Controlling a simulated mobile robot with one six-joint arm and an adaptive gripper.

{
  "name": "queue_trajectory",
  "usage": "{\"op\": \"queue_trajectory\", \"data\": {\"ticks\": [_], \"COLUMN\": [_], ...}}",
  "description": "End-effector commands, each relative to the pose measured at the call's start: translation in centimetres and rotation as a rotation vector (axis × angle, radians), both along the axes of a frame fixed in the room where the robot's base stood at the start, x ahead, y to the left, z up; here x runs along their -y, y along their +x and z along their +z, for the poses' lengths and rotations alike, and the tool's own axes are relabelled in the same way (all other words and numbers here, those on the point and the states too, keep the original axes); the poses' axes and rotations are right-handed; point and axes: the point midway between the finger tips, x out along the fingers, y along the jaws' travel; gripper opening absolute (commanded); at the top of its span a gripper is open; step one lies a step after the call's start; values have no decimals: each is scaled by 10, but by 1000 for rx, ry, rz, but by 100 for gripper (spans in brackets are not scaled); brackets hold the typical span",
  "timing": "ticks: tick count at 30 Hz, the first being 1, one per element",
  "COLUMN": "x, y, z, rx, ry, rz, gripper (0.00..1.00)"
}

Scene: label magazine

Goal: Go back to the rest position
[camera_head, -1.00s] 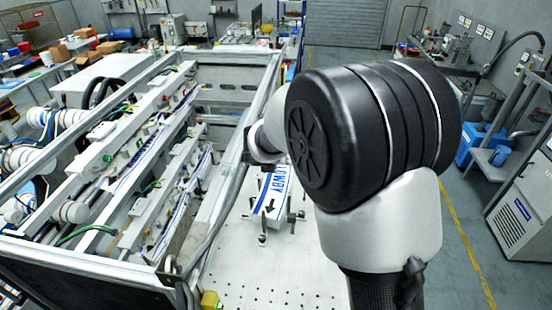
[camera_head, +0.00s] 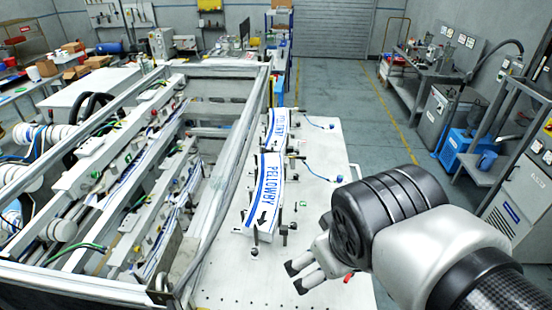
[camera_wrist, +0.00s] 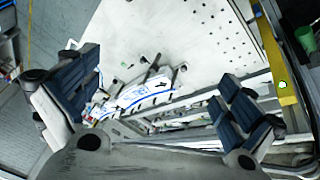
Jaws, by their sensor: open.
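My gripper (camera_head: 305,277) is at the lower right of the head view, to the right of the label stacks and over the right part of the white perforated plate. In the wrist view, its dark finger pads (camera_wrist: 155,100) stand wide apart with nothing between them up close. A stack of white labels with blue lettering (camera_head: 265,190) lies on the plate between dark posts. A second label stack (camera_head: 276,130) lies just behind it. The labels also show small and distant in the wrist view (camera_wrist: 145,93).
The white plate (camera_head: 320,215) has bare room right of the labels. A metal-framed machine (camera_head: 215,200) stands directly left of it. Blue cables (camera_head: 312,170) lie on the plate. Shelves and a cabinet (camera_head: 520,200) stand at the right beyond a floor aisle (camera_head: 400,145).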

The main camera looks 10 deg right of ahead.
Motion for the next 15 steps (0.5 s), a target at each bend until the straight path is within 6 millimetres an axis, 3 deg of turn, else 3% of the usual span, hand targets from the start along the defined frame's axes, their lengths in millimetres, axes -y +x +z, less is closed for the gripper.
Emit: {"op": "queue_trajectory", "data": {"ticks": [1,5,15], "x": [-7,-20,-24], "y": [-15,-34,-38], "z": [-2,-7,-9], "rx": [9,7,5], "ry": [70,187,214], "rz": [-74,-194,-221], "gripper": [100,100,100]}}
